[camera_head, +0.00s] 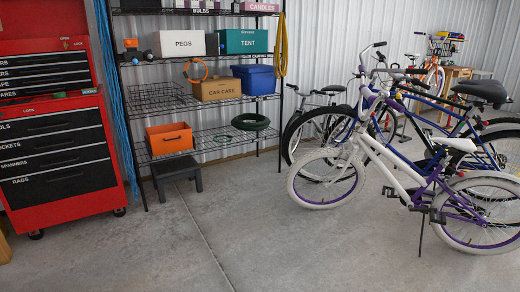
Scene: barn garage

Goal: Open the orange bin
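The orange bin (169,139) sits on the lower left of the black wire shelf rack (217,143). Its front face has a small dark handle or slot. Its top looks orange too, but at this size I cannot tell whether a lid covers it. Neither of my grippers is in view.
A red tool cabinet (112,147) is at left. Several bicycles (375,155) fill the right. A coiled green hose (250,122) lies on the bin's shelf. The concrete floor in front (215,235) is clear.

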